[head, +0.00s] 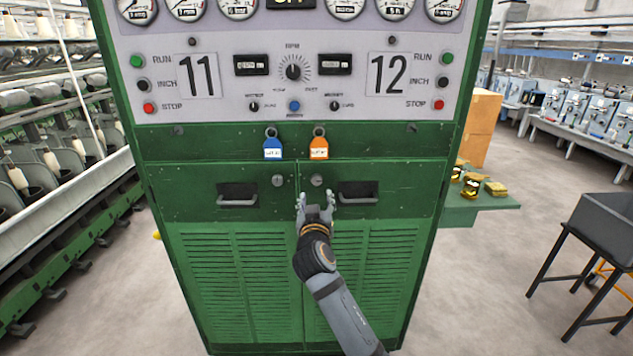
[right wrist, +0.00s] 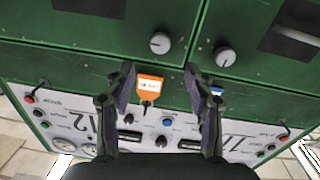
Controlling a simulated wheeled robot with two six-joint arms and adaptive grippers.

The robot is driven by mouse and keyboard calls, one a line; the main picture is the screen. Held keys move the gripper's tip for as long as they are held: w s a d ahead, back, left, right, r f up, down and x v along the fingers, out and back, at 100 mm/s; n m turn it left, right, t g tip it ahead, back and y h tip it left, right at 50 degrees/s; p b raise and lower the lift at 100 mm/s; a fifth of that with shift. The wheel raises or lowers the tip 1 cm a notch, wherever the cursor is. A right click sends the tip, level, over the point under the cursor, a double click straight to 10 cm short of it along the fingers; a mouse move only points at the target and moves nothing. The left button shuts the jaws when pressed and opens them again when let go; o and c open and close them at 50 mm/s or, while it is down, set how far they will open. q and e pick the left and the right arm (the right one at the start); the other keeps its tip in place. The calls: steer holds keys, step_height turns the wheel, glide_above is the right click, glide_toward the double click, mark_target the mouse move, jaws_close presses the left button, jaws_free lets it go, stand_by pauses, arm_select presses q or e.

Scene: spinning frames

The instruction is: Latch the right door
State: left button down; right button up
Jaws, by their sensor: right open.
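The right door (head: 370,260) of the green cabinet looks closed and flush beside the left door (head: 235,265). A round grey latch knob (head: 317,180) sits at the right door's upper inner corner; it also shows in the right wrist view (right wrist: 160,43). The left door has a matching knob (head: 278,180), also in the wrist view (right wrist: 225,56). My right gripper (head: 316,199) is open and empty, just below the right knob in the head view. In the wrist view the knob lies beyond and between its spread fingertips (right wrist: 159,68), apart from them. My left gripper is out of view.
An orange tag (head: 319,148) and a blue tag (head: 273,149) hang above the knobs. The right door has a recessed handle (head: 358,192). A control panel (head: 290,110) with dials is above. A green side shelf (head: 480,203) projects at right.

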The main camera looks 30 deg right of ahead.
mark_target(316, 181)
steer(key=p+x, duration=0.2)
steer(key=x, duration=0.7)
steer(key=shift+w+d+p, duration=0.1)
steer(key=shift+w+p, duration=0.05)
steer(key=shift+p, duration=0.15)
steer(key=shift+w+d, duration=0.2)
steer(key=shift+w, duration=0.1)
jaws_close()
